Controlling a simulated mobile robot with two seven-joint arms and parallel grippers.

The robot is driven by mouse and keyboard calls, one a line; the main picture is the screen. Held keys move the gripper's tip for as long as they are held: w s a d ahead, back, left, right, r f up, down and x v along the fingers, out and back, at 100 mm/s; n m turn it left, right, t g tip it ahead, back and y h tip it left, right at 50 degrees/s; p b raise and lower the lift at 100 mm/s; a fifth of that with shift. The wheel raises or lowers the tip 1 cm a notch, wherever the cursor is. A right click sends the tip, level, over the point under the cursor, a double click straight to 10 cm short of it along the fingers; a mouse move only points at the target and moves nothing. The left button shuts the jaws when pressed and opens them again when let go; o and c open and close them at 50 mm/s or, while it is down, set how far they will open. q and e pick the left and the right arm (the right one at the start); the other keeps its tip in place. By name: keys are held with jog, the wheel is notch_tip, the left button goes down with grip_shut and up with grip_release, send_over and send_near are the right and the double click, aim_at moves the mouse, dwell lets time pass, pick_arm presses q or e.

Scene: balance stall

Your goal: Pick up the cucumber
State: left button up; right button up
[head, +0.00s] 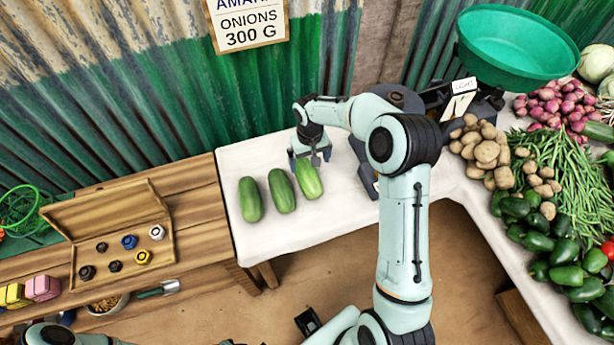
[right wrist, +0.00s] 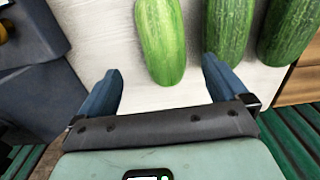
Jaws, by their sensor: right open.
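Three green cucumbers lie side by side on the white-covered table: a left one (head: 250,199), a middle one (head: 282,191) and a lighter right one (head: 309,180). My right gripper (head: 310,162) is open and empty at the far end of the right cucumber. In the right wrist view, the near end of the lighter cucumber (right wrist: 162,40) shows between the two spread blue fingers, with space on both sides. The other two cucumbers (right wrist: 229,30) (right wrist: 287,32) lie to its right there. My left gripper is not visible.
A scale with a green pan (head: 525,45) stands right of the gripper, its dark base close by. Potatoes (head: 484,152), green beans and peppers crowd the right side. A wooden box (head: 110,215) sits on the left bench. The corrugated wall rises behind the table.

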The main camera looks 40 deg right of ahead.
aim_at(307, 172)
jog(key=f, duration=0.3)
jog(key=shift+w+f, duration=0.1)
jog(key=shift+w, duration=0.1)
jog(key=f, duration=0.5)
jog(key=shift+a+f, duration=0.1)
jog(key=shift+a, duration=0.2)
jog(key=c, duration=1.3)
